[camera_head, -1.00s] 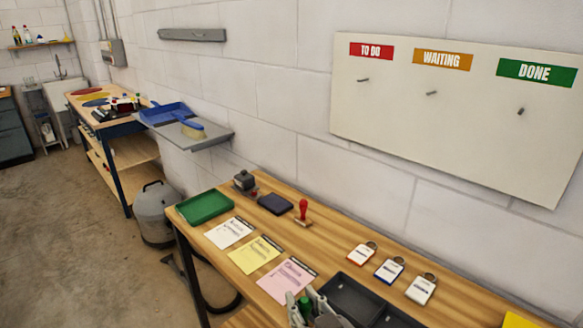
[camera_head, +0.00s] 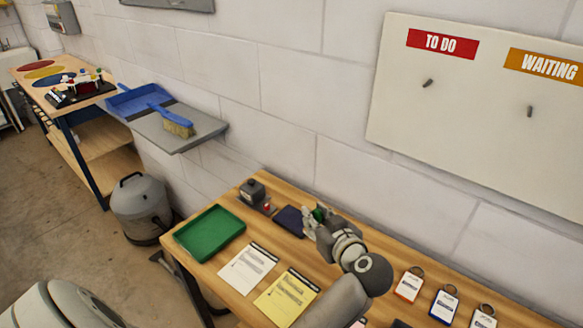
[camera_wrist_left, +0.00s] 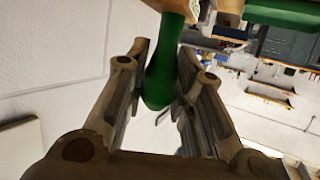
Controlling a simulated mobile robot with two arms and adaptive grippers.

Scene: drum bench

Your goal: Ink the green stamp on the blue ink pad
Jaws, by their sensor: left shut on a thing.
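My left gripper (camera_head: 312,224) is shut on the green stamp (camera_head: 320,213), just to the right of the ink pad. In the left wrist view the stamp's green handle (camera_wrist_left: 162,78) sits between the two fingers. The stamp's underside is hidden, so I cannot tell whether it touches anything. The dark blue ink pad (camera_head: 288,220) lies on the wooden bench near the wall, partly beside the fingers. My right gripper is not in view.
A green tray (camera_head: 210,233) lies left of the pad, with a small grey device (camera_head: 252,191) behind it. A white card (camera_head: 248,268) and a yellow card (camera_head: 287,297) lie in front. Several key tags (camera_head: 444,304) are at right. The wall is close behind.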

